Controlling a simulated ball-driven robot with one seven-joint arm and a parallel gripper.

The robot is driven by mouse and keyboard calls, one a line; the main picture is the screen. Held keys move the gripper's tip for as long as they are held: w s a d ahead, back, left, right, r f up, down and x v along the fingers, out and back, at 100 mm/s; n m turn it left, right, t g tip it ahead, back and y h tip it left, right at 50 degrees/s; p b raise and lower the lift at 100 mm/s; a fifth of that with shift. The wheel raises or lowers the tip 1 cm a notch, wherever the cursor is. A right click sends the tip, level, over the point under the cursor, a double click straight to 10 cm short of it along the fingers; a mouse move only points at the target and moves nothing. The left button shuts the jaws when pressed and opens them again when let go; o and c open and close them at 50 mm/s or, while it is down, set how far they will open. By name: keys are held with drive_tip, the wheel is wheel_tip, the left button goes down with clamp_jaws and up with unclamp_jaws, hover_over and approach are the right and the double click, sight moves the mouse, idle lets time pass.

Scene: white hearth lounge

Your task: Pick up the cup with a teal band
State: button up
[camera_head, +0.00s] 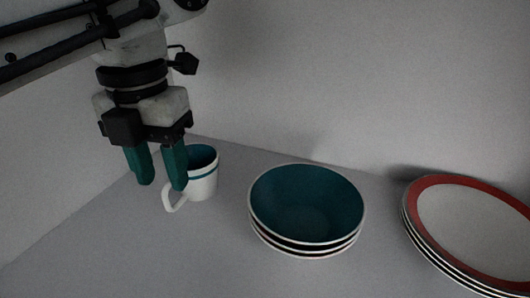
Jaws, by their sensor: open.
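A white cup (204,186) with a teal band and a teal inside stands upright on the grey surface at the left. Its handle (173,199) points toward the lower left of the picture. My gripper (161,186) points down with two teal fingers, spread apart and empty. The right finger overlaps the cup's left side and partly hides its rim. I cannot tell whether that finger touches the cup or is only in front of it.
A stack of bowls (256,229) with a teal inside stands right of the cup. A stack of red-rimmed white plates (450,222) is at the far right. Walls rise behind and at the left. The front left surface is clear.

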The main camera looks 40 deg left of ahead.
sight(163, 189)
drive_tip(key=f+b, duration=0.2)
drive_tip(key=f, duration=0.1)
drive_tip(key=f+b, duration=0.1)
drive_tip(key=f, duration=0.1)
drive_tip(key=shift+s+d+f, duration=0.1)
drive_tip(key=shift+s+f, duration=0.05)
drive_tip(key=shift+s, duration=0.1)
clamp_jaws()
idle(0.4)
